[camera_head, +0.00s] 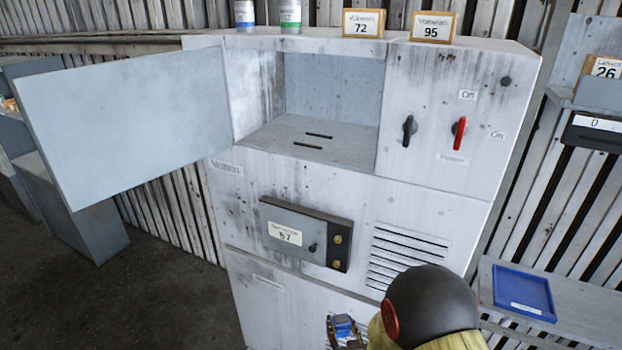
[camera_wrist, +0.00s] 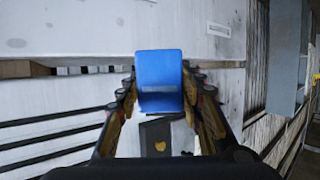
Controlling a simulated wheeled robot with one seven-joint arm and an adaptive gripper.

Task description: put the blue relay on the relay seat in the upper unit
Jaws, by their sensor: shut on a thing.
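The blue relay (camera_head: 343,325) is held in my gripper (camera_head: 346,338) at the bottom edge of the head view, low in front of the grey cabinet. In the wrist view the relay (camera_wrist: 158,68) is upright between both fingers of my gripper (camera_wrist: 158,88), which is shut on it. The upper unit is an open compartment (camera_head: 330,85) in the cabinet's top left. Two dark parallel slots (camera_head: 307,145) in its floor look like the relay seat; nothing sits on them. My gripper is below and to the right of this compartment. The relay's underside is hidden.
The compartment's door (camera_head: 130,120) is swung wide open to the left. A dark box (camera_head: 305,232) protrudes from the cabinet front below. A black knob (camera_head: 409,130) and red switch (camera_head: 459,132) are on the right panel. A blue tray (camera_head: 524,292) lies on the right shelf.

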